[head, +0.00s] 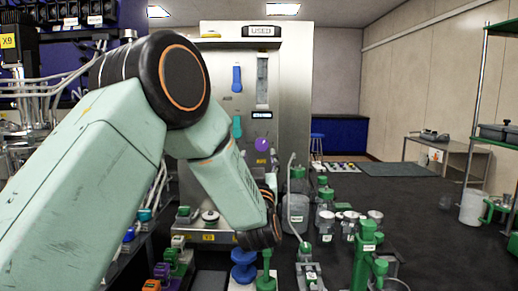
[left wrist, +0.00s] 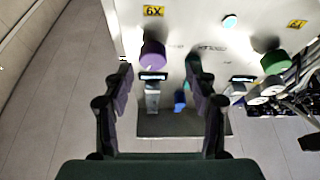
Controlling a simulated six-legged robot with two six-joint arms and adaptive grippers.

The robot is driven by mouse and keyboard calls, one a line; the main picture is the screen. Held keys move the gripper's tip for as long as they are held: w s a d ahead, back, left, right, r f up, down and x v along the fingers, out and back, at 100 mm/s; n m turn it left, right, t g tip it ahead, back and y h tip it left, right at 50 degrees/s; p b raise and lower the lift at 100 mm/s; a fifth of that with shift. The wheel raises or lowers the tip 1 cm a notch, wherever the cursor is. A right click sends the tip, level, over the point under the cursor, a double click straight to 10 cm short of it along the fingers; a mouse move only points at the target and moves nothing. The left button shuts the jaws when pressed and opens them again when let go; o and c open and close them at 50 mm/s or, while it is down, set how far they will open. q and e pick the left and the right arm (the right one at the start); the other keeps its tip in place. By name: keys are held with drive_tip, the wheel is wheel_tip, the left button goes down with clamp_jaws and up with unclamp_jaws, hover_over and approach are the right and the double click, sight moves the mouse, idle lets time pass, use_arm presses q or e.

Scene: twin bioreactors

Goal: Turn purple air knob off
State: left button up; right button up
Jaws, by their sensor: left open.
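The purple air knob (head: 262,144) is on the front of the tall pale metal cabinet (head: 289,85), low and right of a teal knob (head: 237,126). In the left wrist view the purple knob (left wrist: 153,55) shows between the two dark fingers, nearer the left one. My left gripper (left wrist: 160,78) is open and empty. The knob looks to be just beyond the fingertips; I cannot tell any contact. In the head view my left arm reaches across to below the knob, and its fingers are hard to make out. My right gripper is not in view.
A blue handle (head: 237,79) is above the teal knob. A green knob (left wrist: 275,62) sits to the right in the left wrist view. Green-capped bottles (head: 298,205) and several fittings crowd the space right of my wrist. Open floor lies farther right.

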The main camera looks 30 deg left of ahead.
sight(262, 148)
use_arm(q)
drive_tip(key=w, duration=0.1)
drive_tip(key=w+r, duration=0.1)
drive_tip(key=w, duration=0.1)
drive_tip(key=shift+w+a+r, duration=0.2)
drive_tip(key=shift+w+r, duration=0.05)
drive_tip(key=shift+w+a, duration=0.25)
drive_tip(key=shift+a, duration=0.05)
drive_tip(key=shift+a+r, duration=0.1)
drive_tip(key=shift+a, duration=0.4)
drive_tip(key=shift+s+d+r, duration=0.1)
drive_tip(key=shift+d, duration=0.3)
drive_tip(key=shift+c, duration=0.5)
drive_tip(key=shift+w, duration=0.2)
drive_tip(key=shift+c, duration=0.7)
drive_tip(key=shift+a, duration=0.25)
drive_tip(key=c, duration=0.3)
drive_tip(key=shift+d, duration=0.15)
drive_tip(key=c, duration=0.5)
drive_tip(key=shift+c, duration=0.6)
